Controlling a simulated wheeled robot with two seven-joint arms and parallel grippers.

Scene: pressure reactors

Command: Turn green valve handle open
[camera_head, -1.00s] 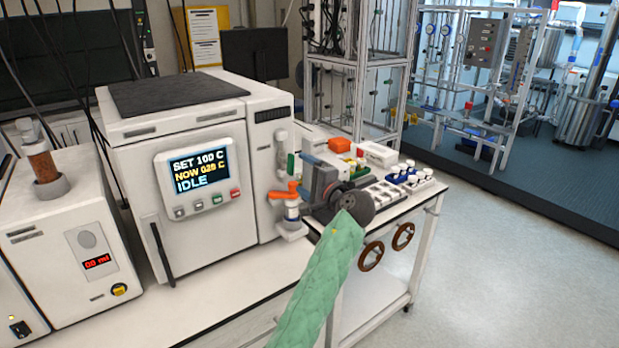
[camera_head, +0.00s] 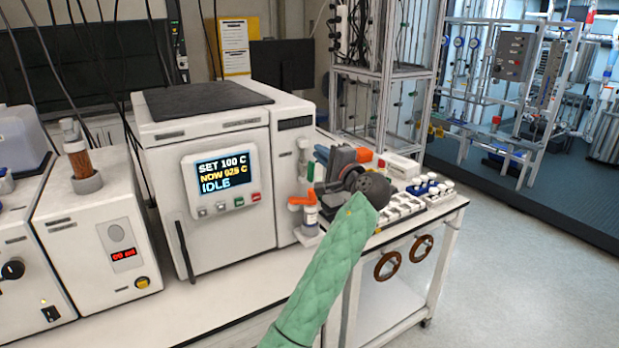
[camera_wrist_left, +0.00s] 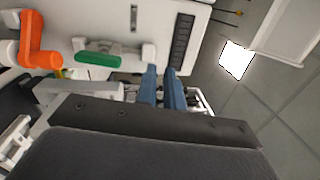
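The green valve handle (camera_wrist_left: 98,59) is a short bar on a pale fitting on the white reactor's front, left of my left fingers in the wrist view. In the head view a small green part (camera_head: 310,172) shows on the reactor's right side. My left gripper (camera_head: 338,160) is in front of that side, its dark body hiding part of the fittings. In the wrist view its two blue fingers (camera_wrist_left: 161,70) are close together with a narrow empty gap. They appear apart from the handle. My right gripper is not in view.
An orange valve handle (camera_head: 302,201) sits below the green part. The white reactor (camera_head: 220,240) reads "IDLE". A side table (camera_head: 455,203) holds white racks with vials (camera_head: 430,188). Two brown handwheels (camera_head: 388,265) hang at its front. Open floor lies to the right.

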